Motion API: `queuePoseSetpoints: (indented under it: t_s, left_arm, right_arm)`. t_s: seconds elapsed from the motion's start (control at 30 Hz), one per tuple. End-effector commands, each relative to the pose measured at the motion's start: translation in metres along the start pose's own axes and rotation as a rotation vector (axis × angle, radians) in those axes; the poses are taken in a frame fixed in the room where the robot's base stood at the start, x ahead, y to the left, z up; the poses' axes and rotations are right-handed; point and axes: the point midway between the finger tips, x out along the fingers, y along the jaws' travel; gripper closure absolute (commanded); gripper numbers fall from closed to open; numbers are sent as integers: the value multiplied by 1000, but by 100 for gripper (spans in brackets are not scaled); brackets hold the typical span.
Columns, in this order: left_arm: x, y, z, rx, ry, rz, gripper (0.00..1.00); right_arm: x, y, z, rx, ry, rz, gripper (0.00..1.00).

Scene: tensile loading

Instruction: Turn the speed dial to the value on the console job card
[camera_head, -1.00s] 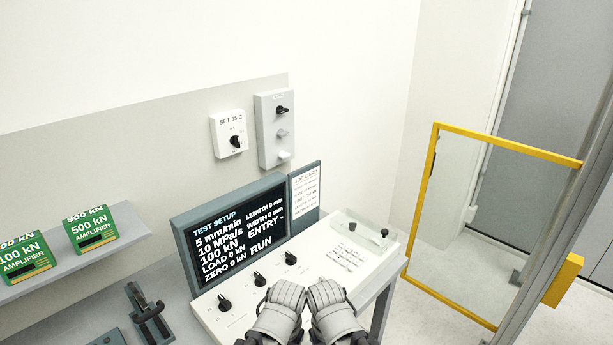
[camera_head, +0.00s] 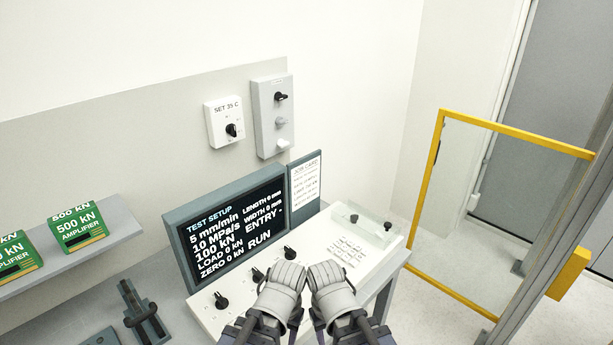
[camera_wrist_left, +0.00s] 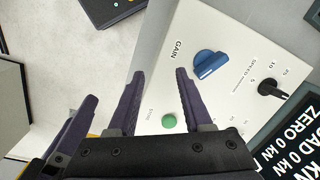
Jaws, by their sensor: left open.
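The speed dial (camera_wrist_left: 270,88) is a black knob with a printed scale, beside a blue GAIN knob (camera_wrist_left: 210,65) in the left wrist view. My left gripper (camera_wrist_left: 161,72) is open and empty, its purple fingers left of both knobs. In the head view, several black knobs (camera_head: 222,300) line the white console (camera_head: 210,318); I cannot tell which is the speed dial. The job card (camera_head: 306,182) beside the screen is too small to read. My left gripper (camera_head: 268,322) and right gripper (camera_head: 343,322) are at the console's near side, their fingers mostly hidden.
The screen (camera_head: 229,222) reads 5 mm/min. A green button (camera_wrist_left: 169,121) lies between my left fingers in the wrist view. A clear cover (camera_head: 365,222) and keypad (camera_head: 347,250) are at the console's right. A yellow-framed door (camera_head: 431,185) stands farther right.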

Motion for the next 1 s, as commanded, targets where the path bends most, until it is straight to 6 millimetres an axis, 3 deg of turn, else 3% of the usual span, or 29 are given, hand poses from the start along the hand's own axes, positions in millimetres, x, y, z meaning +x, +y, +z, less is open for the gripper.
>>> queuePoseSetpoints:
  t_s: [0.13,0.37,0.47,0.53,0.77,1.0]
  left_arm:
    - [0,0,0,0,0,0,49]
    - [0,-1,-1,-10,0,0,23]
    - [-3,-7,-5,-90,0,4,12]
    - [-5,-16,-12,-216,0,10,5]
    - [-16,-68,-39,-893,-8,41,5]
    - [-25,-133,-59,-1656,-35,74,5]
  right_arm:
    - [0,0,0,0,0,0,50]
    - [0,0,0,0,0,0,50]
    - [-3,0,0,0,0,0,50]
    - [-6,1,0,1,0,0,50]
    - [-21,2,1,3,0,-1,50]
    - [-35,3,2,6,0,-1,50]
